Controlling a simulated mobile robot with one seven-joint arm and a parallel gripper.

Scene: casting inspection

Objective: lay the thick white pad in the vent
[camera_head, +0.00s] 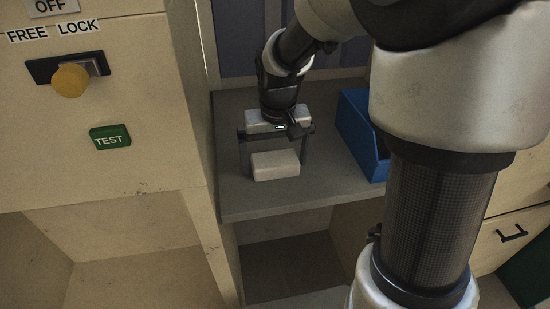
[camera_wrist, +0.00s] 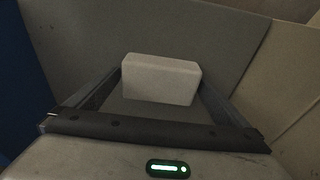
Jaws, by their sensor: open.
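The thick white pad (camera_head: 275,166) lies flat on a grey shelf (camera_head: 232,196) in the head view. It is a pale block with rounded edges. My gripper (camera_head: 274,172) points down over it, open, with one finger on each side of the pad. In the wrist view the pad (camera_wrist: 160,80) sits between my two fingers (camera_wrist: 162,95), with a gap visible at each side. I cannot make out a vent for certain in either view.
A blue bin (camera_head: 356,134) stands on the shelf to the right of my gripper. A beige cabinet on the left carries a yellow knob (camera_head: 70,80) and a green TEST button (camera_head: 110,137). An open compartment (camera_head: 285,262) lies below the shelf. The shelf's front left is bare.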

